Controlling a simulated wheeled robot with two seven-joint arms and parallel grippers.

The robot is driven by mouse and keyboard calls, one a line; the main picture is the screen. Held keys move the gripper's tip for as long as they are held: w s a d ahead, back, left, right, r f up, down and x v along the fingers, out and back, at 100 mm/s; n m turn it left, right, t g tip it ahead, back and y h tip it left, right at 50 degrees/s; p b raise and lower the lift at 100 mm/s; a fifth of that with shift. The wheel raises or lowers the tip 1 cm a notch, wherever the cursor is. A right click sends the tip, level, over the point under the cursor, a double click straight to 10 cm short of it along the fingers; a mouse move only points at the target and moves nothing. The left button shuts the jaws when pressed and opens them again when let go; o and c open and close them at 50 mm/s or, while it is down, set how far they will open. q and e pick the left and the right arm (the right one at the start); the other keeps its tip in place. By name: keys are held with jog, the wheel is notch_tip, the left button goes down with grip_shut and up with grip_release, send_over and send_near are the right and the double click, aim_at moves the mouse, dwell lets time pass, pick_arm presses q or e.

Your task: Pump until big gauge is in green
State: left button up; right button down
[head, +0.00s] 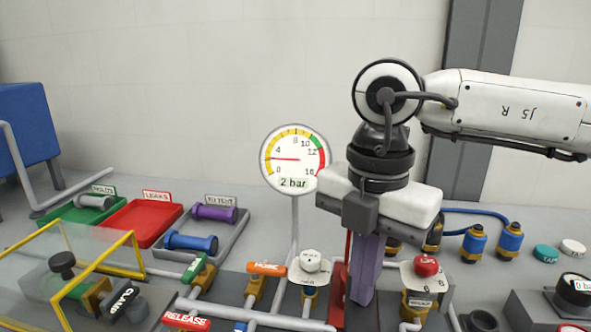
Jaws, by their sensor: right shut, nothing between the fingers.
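The big gauge (294,159) stands on a post at centre. Its needle points left, low on the yellow part of the scale, and its display reads 2 bar. The green band is at the upper right, near 10 to 12. My right gripper (364,298) points down, shut and empty, just right of the gauge post. A red upright part (339,292), possibly of the pump, shows just left of the fingers and is partly hidden behind them. I cannot tell whether they touch. The pump handle cannot be made out clearly. My left gripper is out of view.
Handles labelled HOSE (267,268) and RELEASE (187,319) are at front. A yellow-framed clear guard (135,250) is front left. Green (70,228), red (140,222) and grey (240,235) trays lie behind. Right are a red knob (426,265) and blue fittings (510,238).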

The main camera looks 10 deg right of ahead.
jog(key=shift+d+f+b, duration=0.1)
jog(key=shift+f+b, duration=0.25)
jog(key=shift+f, duration=0.4)
jog(key=shift+w+r+p, duration=0.1)
jog(key=shift+r+p, duration=0.6)
jog(key=shift+r, duration=0.15)
notch_tip(320, 180, up, 7)
jog(key=p, duration=0.4)
jog(key=shift+r, duration=0.2)
